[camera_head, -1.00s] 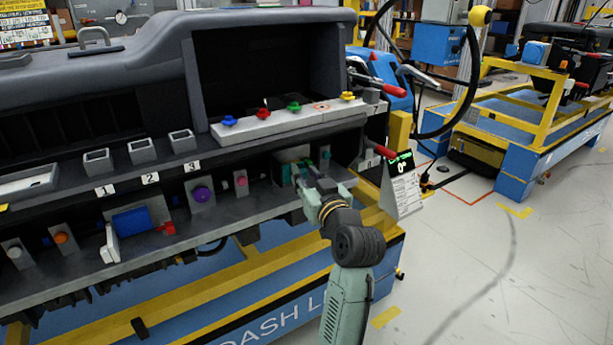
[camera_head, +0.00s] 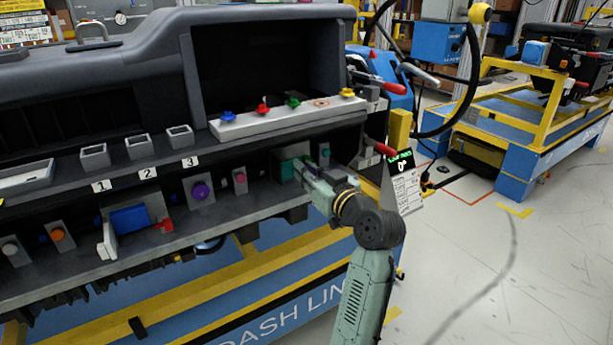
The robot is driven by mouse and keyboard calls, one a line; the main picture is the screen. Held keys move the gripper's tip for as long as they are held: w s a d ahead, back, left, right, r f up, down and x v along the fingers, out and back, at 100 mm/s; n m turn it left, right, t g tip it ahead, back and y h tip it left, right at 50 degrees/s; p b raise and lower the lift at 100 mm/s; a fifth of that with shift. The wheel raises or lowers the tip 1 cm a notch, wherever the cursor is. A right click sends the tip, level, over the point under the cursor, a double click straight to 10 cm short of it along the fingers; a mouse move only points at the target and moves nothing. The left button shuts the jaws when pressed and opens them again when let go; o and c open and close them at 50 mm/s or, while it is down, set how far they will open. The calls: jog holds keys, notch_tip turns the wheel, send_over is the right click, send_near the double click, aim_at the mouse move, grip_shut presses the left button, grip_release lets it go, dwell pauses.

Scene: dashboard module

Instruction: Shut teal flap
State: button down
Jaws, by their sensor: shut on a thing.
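The teal flap (camera_head: 287,169) shows as a small teal patch at a pale block on the right part of the lower dashboard shelf. My gripper (camera_head: 303,168) is right at it, reaching in from the lower right. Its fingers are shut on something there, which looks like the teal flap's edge. The gripper body hides most of the contact, and I cannot tell how far open the flap stands. A small teal piece (camera_head: 325,153) also shows just behind the gripper.
A purple knob (camera_head: 200,191) and a pink button (camera_head: 240,178) sit left of my gripper. A blue block with a red lever (camera_head: 163,226) is farther left. A pale strip with coloured knobs (camera_head: 285,115) overhangs above. A red-handled lever (camera_head: 383,149) and screen are close right.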

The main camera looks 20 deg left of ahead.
dwell(0.3)
jog(key=c, duration=1.6)
grip_release()
jog(key=shift+o, duration=0.2)
jog(key=v, duration=1.2)
